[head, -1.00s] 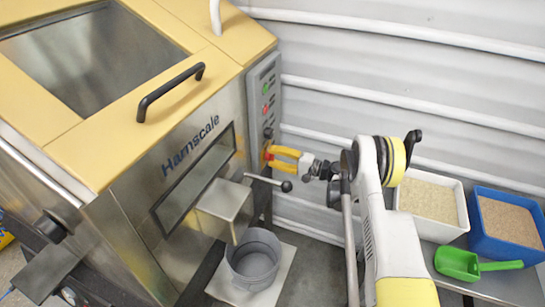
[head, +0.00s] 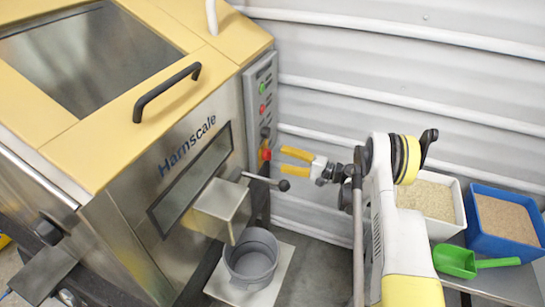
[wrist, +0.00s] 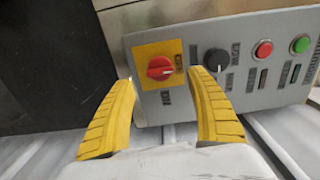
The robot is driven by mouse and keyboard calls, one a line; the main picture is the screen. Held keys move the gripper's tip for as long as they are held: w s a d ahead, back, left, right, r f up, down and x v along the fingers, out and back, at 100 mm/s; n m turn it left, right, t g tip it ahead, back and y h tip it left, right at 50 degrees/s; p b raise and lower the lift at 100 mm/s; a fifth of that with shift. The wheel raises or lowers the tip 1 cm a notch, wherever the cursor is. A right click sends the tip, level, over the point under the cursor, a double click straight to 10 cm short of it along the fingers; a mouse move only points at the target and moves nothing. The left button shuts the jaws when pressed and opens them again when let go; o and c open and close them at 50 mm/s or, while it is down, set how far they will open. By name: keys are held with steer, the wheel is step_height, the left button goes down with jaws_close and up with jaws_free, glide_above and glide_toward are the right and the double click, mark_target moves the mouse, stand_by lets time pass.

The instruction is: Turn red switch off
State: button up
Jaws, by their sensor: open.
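The red rotary switch (wrist: 160,68) sits on a yellow square plate at the left end of the grey control panel (wrist: 225,95) in the wrist view. Its pale mark points right, towards a small label at the plate's right edge. Another label lies below the plate; both are hard to read. In the head view the red switch (head: 265,154) is low on the panel. My gripper (head: 280,159) is open and empty, just right of the switch with a gap between. In the wrist view my gripper's (wrist: 160,78) yellow fingers stand either side of the switch, nearer the camera.
A black knob (wrist: 215,60), a red button (wrist: 263,49) and a green button (wrist: 300,45) share the panel. A black-tipped lever (head: 283,185) sticks out just below my fingers. A grey bucket (head: 251,260) stands under the hopper spout. A corrugated wall (head: 400,60) is behind.

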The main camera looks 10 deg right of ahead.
steer(key=v, duration=0.6)
steer(key=shift+s, duration=0.1)
steer(key=w+a+r+g+h, duration=0.1)
steer(key=a+r+h, duration=0.15)
steer(key=r, duration=0.35)
steer(key=a+r+g+h, duration=0.1)
steer(key=a+r, duration=0.2)
steer(key=r, duration=0.2)
steer(key=s+a+r+n+g+h, duration=0.2)
steer(key=s+a+r+h, duration=0.25)
steer(key=s+r, duration=0.4)
steer(key=s+r+n+h, duration=0.3)
steer(key=s+n+h, duration=0.2)
steer(key=s, duration=2.2)
steer(key=shift+t+h, duration=0.3)
steer(key=shift+h, duration=0.5)
